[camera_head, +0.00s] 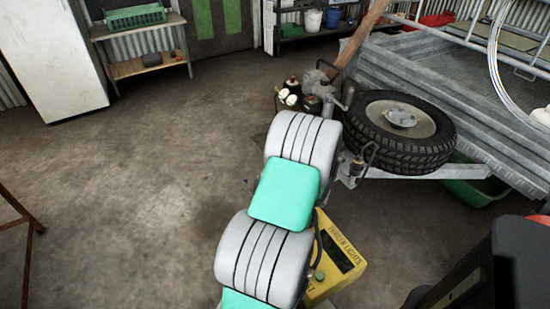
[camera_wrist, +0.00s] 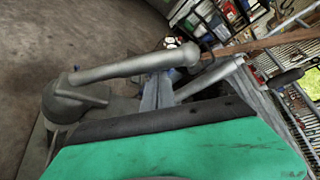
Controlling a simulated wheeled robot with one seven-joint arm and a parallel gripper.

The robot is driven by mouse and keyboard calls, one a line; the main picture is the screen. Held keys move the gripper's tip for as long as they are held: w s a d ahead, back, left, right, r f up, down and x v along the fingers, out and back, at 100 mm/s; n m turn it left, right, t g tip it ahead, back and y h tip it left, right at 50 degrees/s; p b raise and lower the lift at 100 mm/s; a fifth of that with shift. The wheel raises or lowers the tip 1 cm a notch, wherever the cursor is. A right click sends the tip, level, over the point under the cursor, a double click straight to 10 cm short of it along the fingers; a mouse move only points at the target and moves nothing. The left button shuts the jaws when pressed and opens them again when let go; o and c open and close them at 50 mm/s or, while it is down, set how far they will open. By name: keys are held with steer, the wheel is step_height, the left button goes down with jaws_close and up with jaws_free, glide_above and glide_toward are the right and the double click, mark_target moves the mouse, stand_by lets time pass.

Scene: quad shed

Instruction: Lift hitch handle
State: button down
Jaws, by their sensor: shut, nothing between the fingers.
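In the wrist view, a grey metal hitch coupling (camera_wrist: 66,104) with a rounded housing stands at the left. Its long grey handle (camera_wrist: 130,68) runs from the housing up to the right and ends in a rounded knob. My gripper (camera_wrist: 165,121) fills the bottom of the wrist view as a teal body with a dark front edge. It is shut and empty, on the near side of the handle. A gap shows between them in the picture, but I cannot tell the depth. In the head view, my grey and teal arm hides the gripper, and I cannot make out the hitch handle.
A grey trailer (camera_head: 470,85) with a spare wheel (camera_head: 402,128) stands at the right. A yellow box marked with lights lettering (camera_head: 335,262) is beside my arm. A wooden beam (camera_head: 362,38) leans behind. A green bin (camera_head: 478,188) sits under the trailer.

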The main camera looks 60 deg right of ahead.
steer(key=shift+w+a+r, duration=0.15)
steer(key=shift+a, duration=0.05)
steer(key=shift+w, duration=0.1)
stand_by(0.4)
steer(key=p+v, duration=0.2)
steer(key=v, duration=0.8)
